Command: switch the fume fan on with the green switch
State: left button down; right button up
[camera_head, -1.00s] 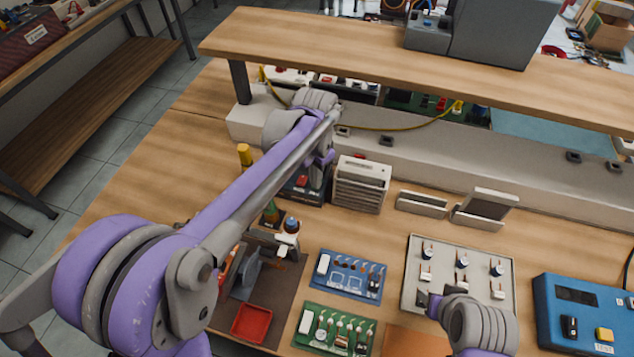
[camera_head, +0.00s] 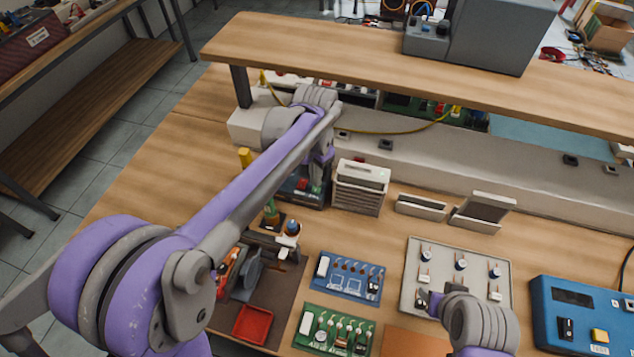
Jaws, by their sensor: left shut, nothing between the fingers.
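The fume fan looks to be the pale slatted box (camera_head: 360,188) standing on the bench below the shelf. I cannot make out a green switch on it for certain. My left arm reaches across from the left, and its wrist bends down just left of the box. My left gripper (camera_head: 317,183) is shut and empty beside the box's left side, in front of a dark unit (camera_head: 300,188) with a red part. Its fingertips are small and partly lost against that unit. My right gripper (camera_head: 432,301) is low in the picture over a grey panel (camera_head: 413,262), its jaws unclear.
A wooden shelf (camera_head: 330,52) overhangs the back of the bench. Blue (camera_head: 348,290) and green (camera_head: 315,339) circuit boards and a red tray (camera_head: 252,324) lie in front. A blue instrument (camera_head: 550,290) stands at the right. Two small holders (camera_head: 421,207) (camera_head: 483,213) stand right of the fan.

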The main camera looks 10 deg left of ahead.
aim_at(316, 190)
jog(key=shift+w+r+p, duration=0.3)
jog(key=shift+r+p, duration=0.25)
jog(key=shift+r, duration=0.25)
jog(key=shift+w+r+p, duration=0.25)
jog(key=shift+r+p, duration=0.25)
jog(key=shift+r, duration=0.25)
pick_arm(q)
notch_tip(316, 190, up, 4)
jog(key=shift+r, duration=0.15)
pick_arm(e)
jog(key=shift+s+f, duration=0.1)
jog(key=shift+s, duration=0.05)
